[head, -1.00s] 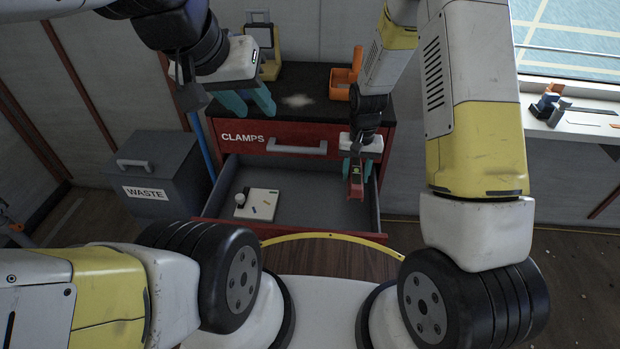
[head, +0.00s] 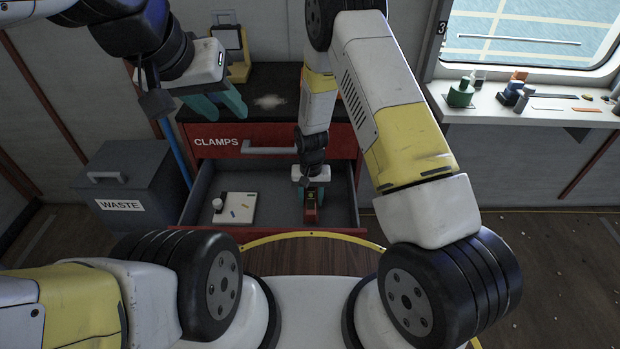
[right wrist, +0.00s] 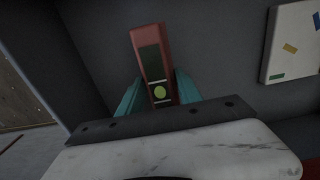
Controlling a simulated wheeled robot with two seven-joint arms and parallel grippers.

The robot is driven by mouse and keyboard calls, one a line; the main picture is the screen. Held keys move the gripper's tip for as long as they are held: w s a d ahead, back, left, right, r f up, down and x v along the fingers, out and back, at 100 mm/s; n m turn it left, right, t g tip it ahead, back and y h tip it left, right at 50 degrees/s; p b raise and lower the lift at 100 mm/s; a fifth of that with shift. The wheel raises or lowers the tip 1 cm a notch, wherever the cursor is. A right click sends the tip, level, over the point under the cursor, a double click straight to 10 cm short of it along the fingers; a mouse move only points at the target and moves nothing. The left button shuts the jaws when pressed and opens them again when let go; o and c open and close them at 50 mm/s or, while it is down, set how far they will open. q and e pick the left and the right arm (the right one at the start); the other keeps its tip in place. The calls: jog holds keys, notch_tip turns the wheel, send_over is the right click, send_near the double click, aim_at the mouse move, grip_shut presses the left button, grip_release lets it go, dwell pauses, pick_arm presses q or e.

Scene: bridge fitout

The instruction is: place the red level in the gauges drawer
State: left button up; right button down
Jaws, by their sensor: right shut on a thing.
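The red level (head: 310,208) is held upright in my right gripper (head: 311,190), over or inside the open lower drawer (head: 273,211), at its right part. Whether it touches the drawer floor I cannot tell. In the right wrist view the level (right wrist: 149,52), with a dark face and a green vial, sits between the two teal fingers (right wrist: 160,92). The open drawer's own label is hidden; the shut red drawer above it (head: 225,142) reads CLAMPS. My left gripper (head: 222,106) is open and empty in front of the cabinet's top.
A grey WASTE bin (head: 128,185) stands left. A window shelf (head: 550,112) with several items is at right.

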jog(key=shift+f, duration=1.3)
jog(key=shift+f, duration=0.1)
jog(key=c, duration=0.8)
grip_release()
